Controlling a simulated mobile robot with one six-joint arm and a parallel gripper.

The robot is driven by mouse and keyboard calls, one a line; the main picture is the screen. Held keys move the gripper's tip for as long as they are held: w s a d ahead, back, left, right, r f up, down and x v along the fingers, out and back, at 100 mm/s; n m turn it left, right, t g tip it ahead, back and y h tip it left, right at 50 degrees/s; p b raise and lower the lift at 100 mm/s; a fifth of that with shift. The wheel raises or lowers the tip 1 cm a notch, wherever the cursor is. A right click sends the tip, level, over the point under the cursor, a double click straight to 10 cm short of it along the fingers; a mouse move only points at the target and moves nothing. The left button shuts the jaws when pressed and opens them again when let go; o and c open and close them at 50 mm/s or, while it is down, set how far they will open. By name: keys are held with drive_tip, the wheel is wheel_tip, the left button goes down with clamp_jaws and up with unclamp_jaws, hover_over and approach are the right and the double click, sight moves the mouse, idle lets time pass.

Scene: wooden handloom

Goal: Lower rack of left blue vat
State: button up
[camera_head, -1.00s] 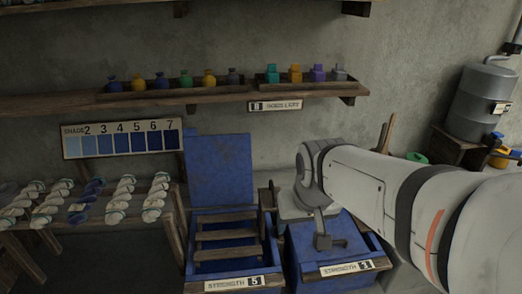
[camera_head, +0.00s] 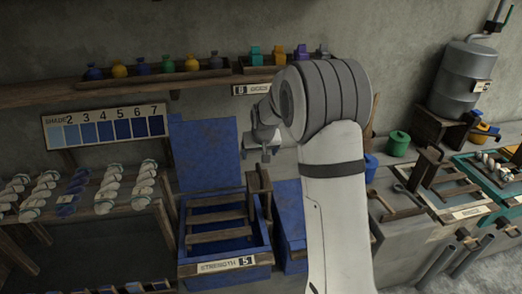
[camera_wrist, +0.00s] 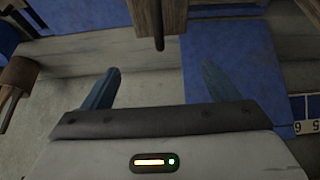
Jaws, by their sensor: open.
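The left blue vat (camera_head: 225,264) stands open, with a label reading STRENGTH 5 on its front. Its wooden slatted rack (camera_head: 216,217) sits within the vat's opening; how deep it sits is hard to tell. A blue panel (camera_head: 203,150) stands upright behind the vat. A wooden post (camera_head: 262,190) rises at the vat's right side. My gripper (camera_head: 264,153) is raised above and right of the vat, near that post. In the wrist view my gripper (camera_wrist: 160,70) is open and empty, with a wooden piece and dark peg (camera_wrist: 158,25) beyond the fingertips.
A second blue vat (camera_head: 290,220) is mostly hidden behind my arm. A shelf with bottles (camera_head: 165,75) runs above. Yarn skeins (camera_head: 112,185) lie on a rack at left. A teal vat (camera_head: 495,190) and a green pot (camera_head: 398,143) are at right.

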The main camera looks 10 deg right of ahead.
sight(260, 170)
wheel_tip(260, 170, down, 8)
drive_tip(key=b, duration=0.3)
drive_tip(key=shift+s, duration=0.1)
drive_tip(key=shift+r, duration=0.1)
drive_tip(key=shift+f+b, duration=0.35)
drive_tip(key=shift+b, duration=0.2)
drive_tip(key=shift+r, duration=0.1)
drive_tip(key=shift+c, duration=0.3)
clamp_jaws()
